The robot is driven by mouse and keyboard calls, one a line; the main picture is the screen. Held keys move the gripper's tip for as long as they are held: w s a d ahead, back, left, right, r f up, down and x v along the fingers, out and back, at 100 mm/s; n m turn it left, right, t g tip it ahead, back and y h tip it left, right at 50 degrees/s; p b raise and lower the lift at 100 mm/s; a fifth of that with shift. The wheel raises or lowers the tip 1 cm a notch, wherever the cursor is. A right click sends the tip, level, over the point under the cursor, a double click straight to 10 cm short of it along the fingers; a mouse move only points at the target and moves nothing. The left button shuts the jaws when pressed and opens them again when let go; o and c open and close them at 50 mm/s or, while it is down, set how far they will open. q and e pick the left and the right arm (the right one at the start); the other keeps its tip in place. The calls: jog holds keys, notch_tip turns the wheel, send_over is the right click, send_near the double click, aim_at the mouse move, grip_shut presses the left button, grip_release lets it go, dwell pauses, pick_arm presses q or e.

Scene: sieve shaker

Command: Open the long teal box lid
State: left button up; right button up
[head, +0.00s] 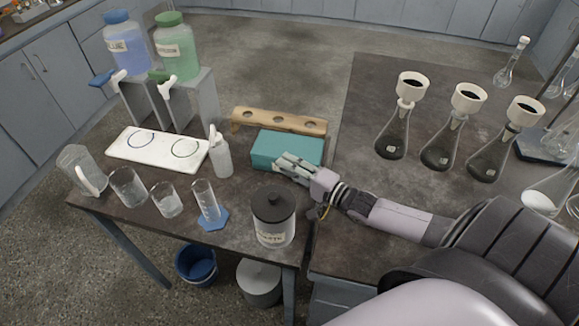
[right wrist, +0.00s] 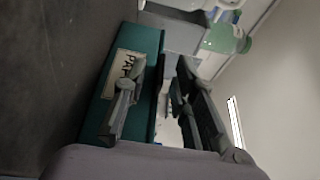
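The long teal box (head: 287,146) sits on the dark table, in front of the wooden rack. Its lid looks flat and closed in the head view. In the right wrist view the teal box (right wrist: 153,80) appears turned sideways, with a pale label (right wrist: 124,66) on its front face. My right gripper (head: 283,164) is at the box's front edge. In the right wrist view its fingers (right wrist: 158,92) are spread apart, one in front of the label and the other above the lid side. Whether they touch the box is unclear. My left gripper is not in view.
A lidded jar (head: 273,220) stands in front of the right gripper, and a white bottle (head: 220,156) stands left of the box. The wooden rack (head: 278,122) is close behind. Several flasks with funnels, one of them a flask (head: 391,140), stand on the right bench.

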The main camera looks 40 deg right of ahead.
jog(key=shift+c, duration=0.5)
grip_shut()
dwell(0.3)
